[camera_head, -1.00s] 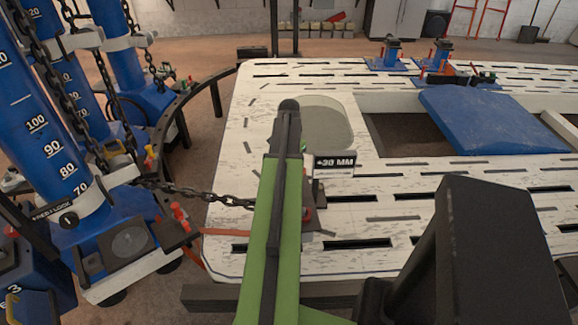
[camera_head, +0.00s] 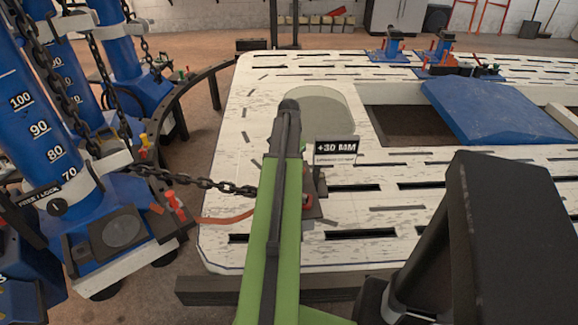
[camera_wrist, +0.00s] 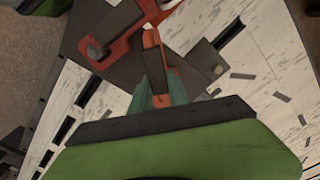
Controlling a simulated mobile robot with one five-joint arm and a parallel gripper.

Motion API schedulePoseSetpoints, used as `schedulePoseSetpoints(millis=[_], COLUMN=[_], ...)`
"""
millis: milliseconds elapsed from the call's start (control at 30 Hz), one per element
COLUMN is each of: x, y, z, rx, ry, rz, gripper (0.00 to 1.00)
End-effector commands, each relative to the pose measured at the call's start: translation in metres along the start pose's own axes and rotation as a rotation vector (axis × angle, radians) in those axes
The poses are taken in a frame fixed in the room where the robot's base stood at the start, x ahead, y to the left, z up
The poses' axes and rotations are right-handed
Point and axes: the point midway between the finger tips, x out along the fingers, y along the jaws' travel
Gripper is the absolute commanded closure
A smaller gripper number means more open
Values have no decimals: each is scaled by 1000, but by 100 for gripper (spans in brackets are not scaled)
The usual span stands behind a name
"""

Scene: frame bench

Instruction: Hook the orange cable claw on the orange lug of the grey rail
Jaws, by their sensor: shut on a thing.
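In the wrist view my gripper (camera_wrist: 160,95) has its teal fingers shut on the orange cable claw (camera_wrist: 161,101), which shows as a small orange patch between them. Just beyond the fingertips a narrow orange upright piece (camera_wrist: 151,38) stands beside dark grey plates; it may be the lug, but I cannot tell whether the claw touches it. A red-orange curved part (camera_wrist: 118,46) lies left of it. In the head view the orange cable (camera_head: 225,219) runs from the left stand towards my green arm, which hides the gripper and most of the rail.
The pale slotted bench (camera_head: 235,150) spreads ahead and right, with a "+30 MM" sign (camera_head: 335,151) beside my arm. A dark chain (camera_head: 215,185) stretches from the blue towers (camera_head: 40,125) at left.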

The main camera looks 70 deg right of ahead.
Motion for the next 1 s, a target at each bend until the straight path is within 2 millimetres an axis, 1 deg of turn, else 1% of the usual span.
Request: schedulePoseSetpoints(millis=[200,233,400,433,767,867,1000], x=[0,0,0,0,-2,-9,-30], y=[0,0,0,0,-1,-1,-1], z=[0,0,0,0,0,0,0], rx=[0,0,-1,-1,-1,-1,-1], ry=[0,0,0,0,0,0,0], rz=[0,0,0,0,0,0,0], gripper=[100,78,56,54,54,54,54])
